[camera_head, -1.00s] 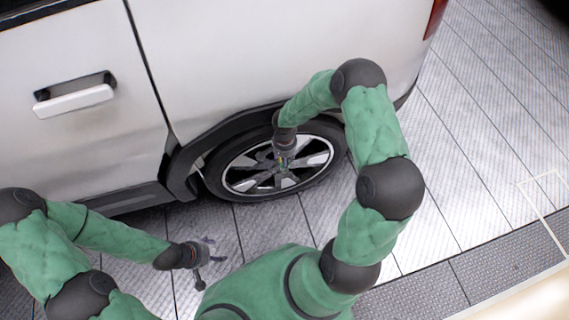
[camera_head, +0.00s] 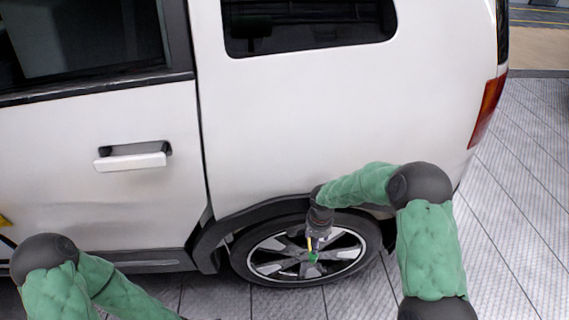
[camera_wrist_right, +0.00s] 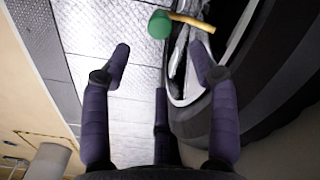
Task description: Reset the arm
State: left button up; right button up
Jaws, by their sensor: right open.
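My right gripper (camera_head: 316,236) is in front of the car's rear wheel (camera_head: 268,268). In the right wrist view the fingers of my right gripper (camera_wrist_right: 160,58) are spread wide with nothing between them. A small green round piece (camera_wrist_right: 160,24) with a yellow stick (camera_wrist_right: 192,21) is beyond the fingertips, close to the wheel. In the head view the green piece (camera_head: 313,257) shows small over the wheel hub; what holds it up I cannot tell. My left arm runs off the bottom edge, and its gripper is out of view.
The white car (camera_head: 290,120) fills most of the head view, with a door handle (camera_head: 132,158) at left and a red tail light (camera_head: 487,108) at right. Grey ribbed floor (camera_head: 515,220) to the right of the car is clear.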

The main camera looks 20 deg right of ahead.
jog(key=s+a+f+n+y+p, duration=0.2)
jog(key=s+a+n+p, duration=0.1)
jog(key=s+a, duration=0.5)
jog(key=s+a+f+n+y+p, duration=0.2)
jog(key=s+a+n+p, duration=0.2)
jog(key=s+a, duration=0.5)
jog(key=shift+a+f+n, duration=0.35)
jog(key=shift+a+n, duration=0.25)
jog(key=shift+n, duration=0.6)
